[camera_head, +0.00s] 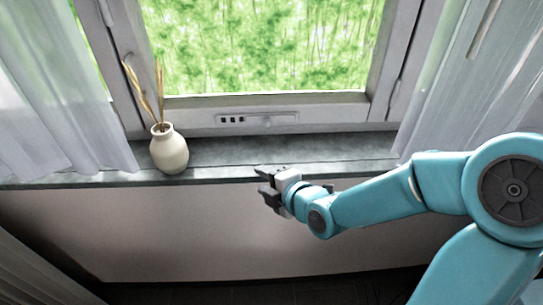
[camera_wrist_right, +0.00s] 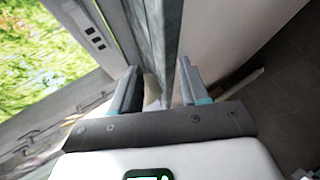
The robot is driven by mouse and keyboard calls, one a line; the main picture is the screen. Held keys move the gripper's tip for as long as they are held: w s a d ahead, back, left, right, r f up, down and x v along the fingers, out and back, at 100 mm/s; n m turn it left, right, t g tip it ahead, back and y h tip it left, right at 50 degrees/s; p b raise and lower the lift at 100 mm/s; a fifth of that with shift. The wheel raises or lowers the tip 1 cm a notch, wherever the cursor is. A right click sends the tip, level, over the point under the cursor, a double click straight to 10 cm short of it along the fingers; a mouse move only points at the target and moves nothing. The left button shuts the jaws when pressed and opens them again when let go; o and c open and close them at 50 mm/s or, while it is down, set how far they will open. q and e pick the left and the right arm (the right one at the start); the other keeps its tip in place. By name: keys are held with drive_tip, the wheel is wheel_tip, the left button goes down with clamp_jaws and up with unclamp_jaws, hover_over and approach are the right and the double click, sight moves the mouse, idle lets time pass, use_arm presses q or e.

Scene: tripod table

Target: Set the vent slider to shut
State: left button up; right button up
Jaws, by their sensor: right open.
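The vent (camera_head: 283,119) is a pale strip set in the lower rail of the window frame. In the right wrist view the dark slots (camera_wrist_right: 94,38) show at upper left; the knob is not clear there. My right gripper (camera_head: 262,182) is open and empty, in front of the sill's front edge, below and apart from the vent. In the right wrist view my right gripper (camera_wrist_right: 158,82) has its fingers spread. My left gripper is not in view.
A cream vase (camera_head: 169,152) with dry stalks stands on the grey sill (camera_head: 225,153), left of the vent. White curtains (camera_head: 50,100) hang at both sides. The sill is clear in front of the vent. The sill's edge (camera_wrist_right: 165,35) also shows in the right wrist view.

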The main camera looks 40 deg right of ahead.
use_arm(q)
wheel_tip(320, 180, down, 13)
drive_tip(key=b, duration=0.9)
use_arm(e)
drive_tip(key=s+d+r+t+h, duration=0.3)
drive_tip(key=s+d+r+t, duration=0.2)
drive_tip(key=d, duration=0.1)
drive_tip(key=p, duration=0.7)
approach(271, 122)
drive_tip(key=shift+m, duration=0.3)
drive_tip(key=w, duration=0.4)
drive_tip(key=w+r, duration=0.1)
drive_tip(key=w, duration=0.1)
drive_tip(key=shift+w+a, duration=0.35)
drive_tip(key=shift+w, duration=0.05)
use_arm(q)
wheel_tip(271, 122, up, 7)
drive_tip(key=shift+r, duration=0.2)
use_arm(e)
clamp_jaws()
